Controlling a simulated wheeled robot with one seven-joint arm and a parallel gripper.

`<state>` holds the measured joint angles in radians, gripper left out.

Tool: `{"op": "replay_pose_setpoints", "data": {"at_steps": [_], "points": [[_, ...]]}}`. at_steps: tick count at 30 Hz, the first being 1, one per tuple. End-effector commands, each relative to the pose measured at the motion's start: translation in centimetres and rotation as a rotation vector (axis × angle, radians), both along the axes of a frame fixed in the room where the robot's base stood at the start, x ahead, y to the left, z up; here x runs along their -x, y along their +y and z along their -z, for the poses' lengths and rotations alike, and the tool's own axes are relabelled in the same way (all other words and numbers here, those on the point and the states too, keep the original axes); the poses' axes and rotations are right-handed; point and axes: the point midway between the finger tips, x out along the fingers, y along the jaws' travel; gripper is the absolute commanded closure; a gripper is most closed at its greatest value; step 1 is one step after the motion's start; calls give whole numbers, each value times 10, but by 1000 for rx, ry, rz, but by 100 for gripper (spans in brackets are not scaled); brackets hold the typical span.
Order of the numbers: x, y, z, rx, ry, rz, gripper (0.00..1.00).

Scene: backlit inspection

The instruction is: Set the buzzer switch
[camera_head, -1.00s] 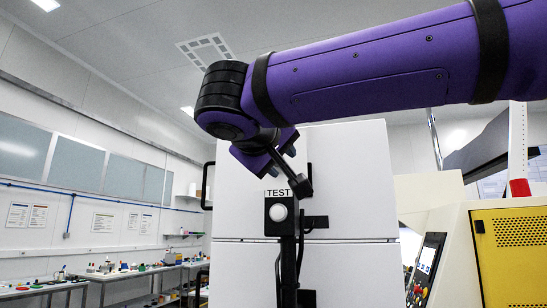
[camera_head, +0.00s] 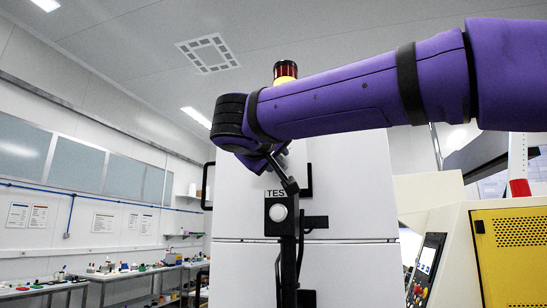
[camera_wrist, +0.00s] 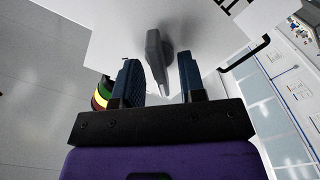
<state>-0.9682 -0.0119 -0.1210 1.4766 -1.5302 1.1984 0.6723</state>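A grey switch knob (camera_wrist: 157,50) stands out from a pale panel in the wrist view; I take it for the buzzer switch. My gripper (camera_wrist: 159,60) is open, one blue finger on each side of the knob, with gaps visible. I cannot tell how far the fingertips are from the panel, and no contact is clear. In the head view my gripper (camera_head: 283,178) is in front of the white cabinet (camera_head: 345,190), just above a dark box with a TEST label and round white button (camera_head: 278,212). The knob is hidden there.
A signal light (camera_head: 285,70) stands above the cabinet behind my arm; it also shows at left in the wrist view (camera_wrist: 103,92). A black door handle (camera_head: 206,186) juts from the cabinet's left edge. A yellow-panelled machine (camera_head: 512,260) is at right.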

Motion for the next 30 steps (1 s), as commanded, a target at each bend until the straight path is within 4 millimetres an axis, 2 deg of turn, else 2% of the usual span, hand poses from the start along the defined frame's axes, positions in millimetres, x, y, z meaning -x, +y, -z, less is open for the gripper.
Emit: {"op": "replay_pose_setpoints", "data": {"at_steps": [11,16,30], "points": [[-5,-2,0,1,0,-1,63],[-5,-2,0,1,0,-1,100],[-5,-2,0,-63,-23,0,100]]}}
